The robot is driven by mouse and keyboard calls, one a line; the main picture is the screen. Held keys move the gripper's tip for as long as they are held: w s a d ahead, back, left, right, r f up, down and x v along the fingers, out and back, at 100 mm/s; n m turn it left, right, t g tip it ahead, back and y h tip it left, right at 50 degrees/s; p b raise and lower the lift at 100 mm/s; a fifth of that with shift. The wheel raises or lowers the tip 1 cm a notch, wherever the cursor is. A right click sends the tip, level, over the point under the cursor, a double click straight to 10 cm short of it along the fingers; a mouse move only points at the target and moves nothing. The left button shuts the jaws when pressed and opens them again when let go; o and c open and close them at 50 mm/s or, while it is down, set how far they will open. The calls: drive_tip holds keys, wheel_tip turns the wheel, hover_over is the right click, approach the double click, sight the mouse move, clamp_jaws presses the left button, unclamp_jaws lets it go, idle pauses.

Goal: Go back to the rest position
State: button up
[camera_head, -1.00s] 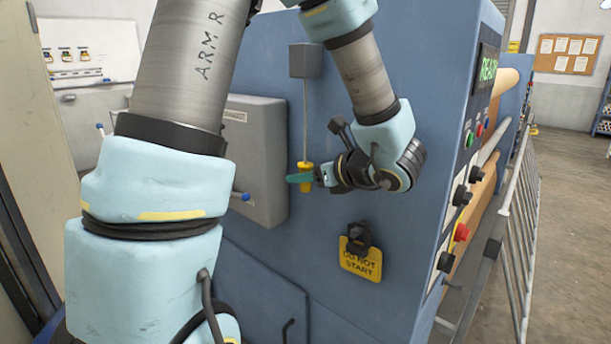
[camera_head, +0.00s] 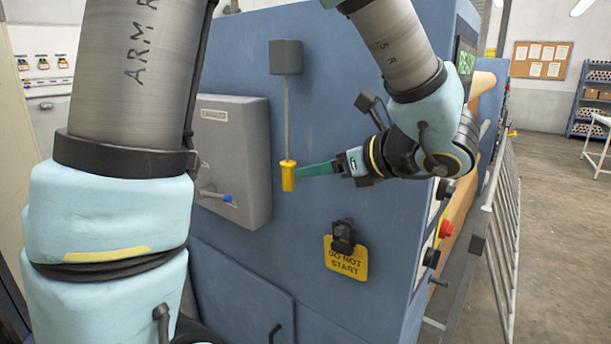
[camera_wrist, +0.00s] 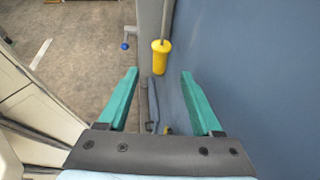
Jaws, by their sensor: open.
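My gripper (camera_head: 318,169) is in front of the blue press side in the head view, its green fingers pointing left. In the wrist view my gripper (camera_wrist: 160,88) has its two fingers wide apart with nothing held between them. A yellow handle (camera_head: 288,175) hangs on a thin rod from a grey box (camera_head: 285,57) on the press. In the head view the fingertips appear close to the handle; contact cannot be told. In the wrist view the yellow handle (camera_wrist: 160,57) hangs ahead of the fingertips, apart from them.
The blue press panel (camera_head: 385,150) stands close beside my gripper. A grey cabinet (camera_head: 232,150) with a blue-tipped lever is to the left. A railing (camera_head: 500,220) and open floor (camera_head: 560,200) lie at right.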

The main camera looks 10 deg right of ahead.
drive_tip(key=shift+s+d+r, duration=0.2)
drive_tip(key=shift+s, duration=0.2)
drive_tip(key=a+f+n+g+h, duration=0.3)
drive_tip(key=a+f+n, duration=0.5)
drive_tip(key=n, duration=0.6)
drive_tip(key=a+f+n+g+h, duration=0.4)
drive_tip(key=a+f+n+g, duration=0.2)
drive_tip(key=n, duration=0.8)
drive_tip(key=a+f, duration=0.2)
drive_tip(key=a, duration=0.2)
drive_tip(key=shift+s+a+g+h, duration=0.25)
drive_tip(key=shift+a+g+h, duration=0.05)
drive_tip(key=shift+a, duration=0.05)
